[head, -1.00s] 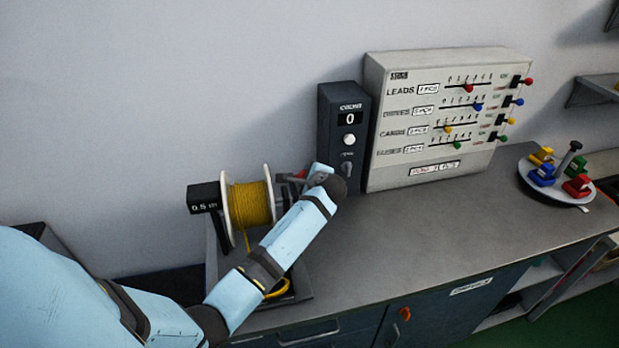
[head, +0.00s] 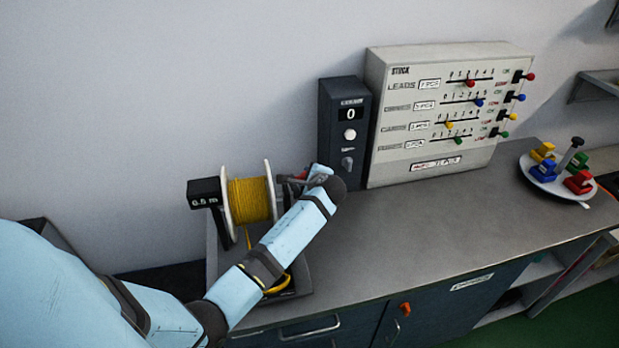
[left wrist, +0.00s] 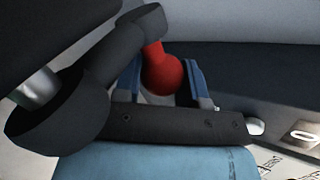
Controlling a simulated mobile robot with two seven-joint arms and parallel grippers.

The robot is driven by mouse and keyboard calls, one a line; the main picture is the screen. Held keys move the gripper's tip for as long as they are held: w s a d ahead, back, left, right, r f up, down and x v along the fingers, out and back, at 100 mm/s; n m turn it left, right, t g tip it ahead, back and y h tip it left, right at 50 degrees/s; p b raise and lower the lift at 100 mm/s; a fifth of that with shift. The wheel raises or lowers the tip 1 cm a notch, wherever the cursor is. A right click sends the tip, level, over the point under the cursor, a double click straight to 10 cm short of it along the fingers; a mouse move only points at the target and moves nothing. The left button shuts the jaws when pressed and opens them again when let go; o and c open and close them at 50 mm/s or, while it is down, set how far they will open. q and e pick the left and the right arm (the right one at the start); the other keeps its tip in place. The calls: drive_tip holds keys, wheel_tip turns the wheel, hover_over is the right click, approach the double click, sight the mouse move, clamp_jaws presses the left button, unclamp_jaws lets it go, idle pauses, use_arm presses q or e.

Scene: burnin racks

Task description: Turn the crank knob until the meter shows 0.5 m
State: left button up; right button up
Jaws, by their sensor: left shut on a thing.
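The cable reel (head: 249,201), wound with yellow cable between white flanges, stands on the counter at the left. The black meter (head: 204,194) beside it reads 0.5 m. In the left wrist view the red crank knob (left wrist: 162,70) sits at the end of a dark crank arm (left wrist: 110,50). My left gripper (left wrist: 160,85) is shut on the red knob, its blue fingers on either side of it. In the head view my left gripper (head: 312,178) is at the reel's right side and mostly hides the knob. My right gripper is not in view.
A dark counter box (head: 342,140) showing 0 stands right of the gripper. A round tray (head: 545,185) with coloured blocks sits at the right. The counter's middle (head: 400,235) is clear.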

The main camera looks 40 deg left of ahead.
use_arm(q)
drive_tip(key=shift+a+r, duration=0.3)
drive_tip(key=shift+r, duration=0.4)
drive_tip(key=o, duration=1)
drive_tip(key=shift+f, duration=0.1)
